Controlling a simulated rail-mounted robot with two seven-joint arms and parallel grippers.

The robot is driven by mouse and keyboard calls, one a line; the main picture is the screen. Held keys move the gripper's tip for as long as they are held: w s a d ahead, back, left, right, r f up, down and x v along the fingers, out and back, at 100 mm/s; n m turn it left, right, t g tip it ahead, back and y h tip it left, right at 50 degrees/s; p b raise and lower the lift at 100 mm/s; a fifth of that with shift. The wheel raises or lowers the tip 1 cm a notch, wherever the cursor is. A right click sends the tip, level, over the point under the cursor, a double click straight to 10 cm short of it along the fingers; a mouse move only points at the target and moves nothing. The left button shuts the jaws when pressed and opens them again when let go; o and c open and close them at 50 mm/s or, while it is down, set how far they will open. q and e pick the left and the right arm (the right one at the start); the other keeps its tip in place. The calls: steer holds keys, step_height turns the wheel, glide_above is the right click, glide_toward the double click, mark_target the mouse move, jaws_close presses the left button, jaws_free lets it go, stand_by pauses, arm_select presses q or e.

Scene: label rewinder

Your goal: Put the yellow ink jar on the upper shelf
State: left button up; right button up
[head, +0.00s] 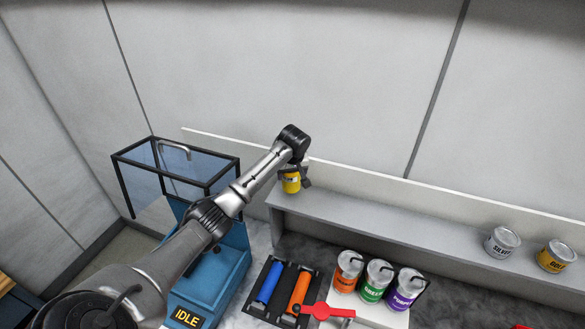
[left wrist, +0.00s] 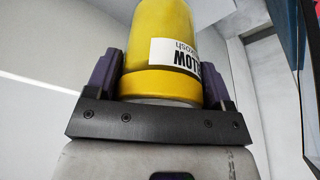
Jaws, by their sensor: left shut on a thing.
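The yellow ink jar (head: 291,184) is in my left gripper (head: 296,178), near the left end of the upper shelf (head: 380,222) in the head view. In the left wrist view the jar (left wrist: 158,45) fills the space between the two fingers, its white label partly readable and upside down there. The left gripper is shut on the jar. Whether the jar touches the shelf or hangs above it, I cannot tell. My right gripper is not in view.
Silver (head: 502,242) and gold (head: 556,256) jars stand at the shelf's right. Orange (head: 347,272), green (head: 375,281) and purple (head: 405,290) jars stand below. Blue and orange rollers lie in a black tray (head: 262,312). A blue machine (head: 222,275) stands left. The shelf's middle is clear.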

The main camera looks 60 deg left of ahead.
arm_select(q)
steer(key=shift+f, duration=1.65)
steer(key=shift+f, duration=0.35)
steer(key=o, duration=1.1)
steer(key=shift+o, duration=0.2)
steer(key=b+v, duration=0.3)
steer(key=v, duration=0.7)
steer(key=shift+d+r, duration=0.15)
steer(key=shift+r, duration=0.05)
steer(key=shift+p+v, duration=0.45)
steer(key=shift+v, duration=0.8)
steer(key=shift+s+d+r, duration=0.1)
steer(key=shift+r, duration=0.35)
